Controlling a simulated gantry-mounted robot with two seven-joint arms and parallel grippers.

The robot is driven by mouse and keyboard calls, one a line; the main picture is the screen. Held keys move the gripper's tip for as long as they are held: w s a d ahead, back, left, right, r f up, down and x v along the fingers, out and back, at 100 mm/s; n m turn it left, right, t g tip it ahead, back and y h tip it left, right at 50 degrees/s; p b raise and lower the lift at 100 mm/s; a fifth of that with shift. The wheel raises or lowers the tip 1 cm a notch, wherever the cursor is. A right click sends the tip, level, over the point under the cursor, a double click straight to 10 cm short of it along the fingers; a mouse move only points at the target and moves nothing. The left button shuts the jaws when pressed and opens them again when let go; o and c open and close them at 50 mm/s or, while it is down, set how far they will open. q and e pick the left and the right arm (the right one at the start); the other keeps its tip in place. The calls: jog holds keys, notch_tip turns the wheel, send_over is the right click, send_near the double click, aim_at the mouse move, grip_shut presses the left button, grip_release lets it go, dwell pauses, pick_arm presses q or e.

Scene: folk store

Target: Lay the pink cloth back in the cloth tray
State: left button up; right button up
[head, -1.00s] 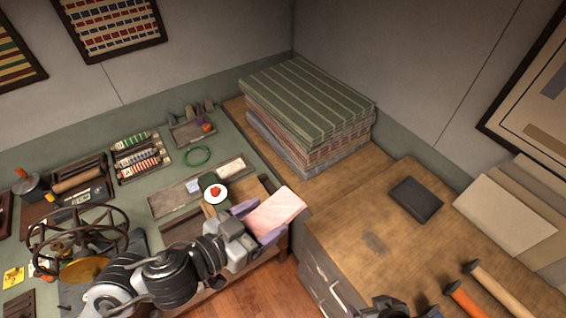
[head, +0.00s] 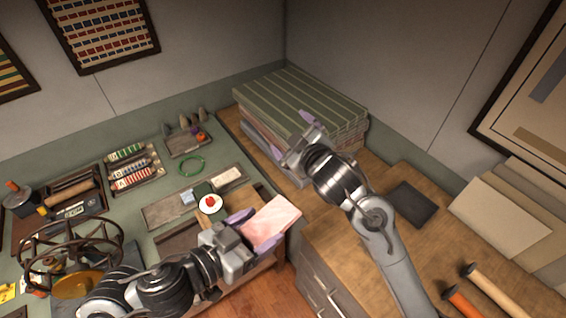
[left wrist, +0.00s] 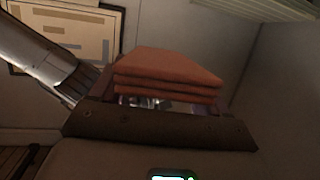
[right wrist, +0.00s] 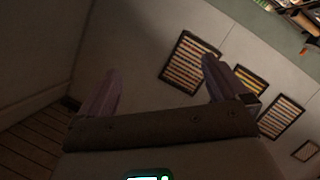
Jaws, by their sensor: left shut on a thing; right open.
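The folded pink cloth (head: 272,221) is held between the fingers of my left gripper (head: 258,230), which is shut on it above the front edge of the green bench. In the left wrist view the cloth (left wrist: 168,68) shows as a folded, layered stack between the fingers. Behind my left gripper a long shallow tray (head: 160,212) holds small pale and bluish pieces, and a second tray (head: 178,238) is partly hidden by my left arm. I cannot tell which is the cloth tray. My right gripper (head: 289,134) is open and empty, in front of the striped textile stack.
The striped textile stack (head: 300,98) stands at the back on the wooden counter (head: 330,232). A dark book (head: 412,204) and hammers (head: 460,297) lie to the right. A plate with a red item (head: 210,204) and a green ring (head: 191,166) are near the trays.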

jog(key=s+a+r+n+g+y, duration=0.1)
jog(key=s+a+r+n+y, duration=0.15)
jog(key=a, duration=0.35)
jog(key=s+a+r+n+g+y, duration=0.2)
jog(key=a+n, duration=0.2)
jog(key=a, duration=0.2)
jog(key=s+a+r+n+g+y, duration=0.1)
jog(key=s+a+r+n+y, duration=0.1)
jog(key=s+a+r+n, duration=0.3)
jog(key=s+a+f+n+g, duration=0.3)
jog(key=a+n+g, duration=0.1)
jog(key=a, duration=0.2)
jog(key=g+h, duration=0.6)
jog(key=h, duration=0.7)
send_near(283, 205)
jog(key=shift+m, duration=0.25)
jog(key=f, duration=0.9)
jog(key=shift+s+d+f, duration=0.1)
jog(key=shift+s, duration=0.1)
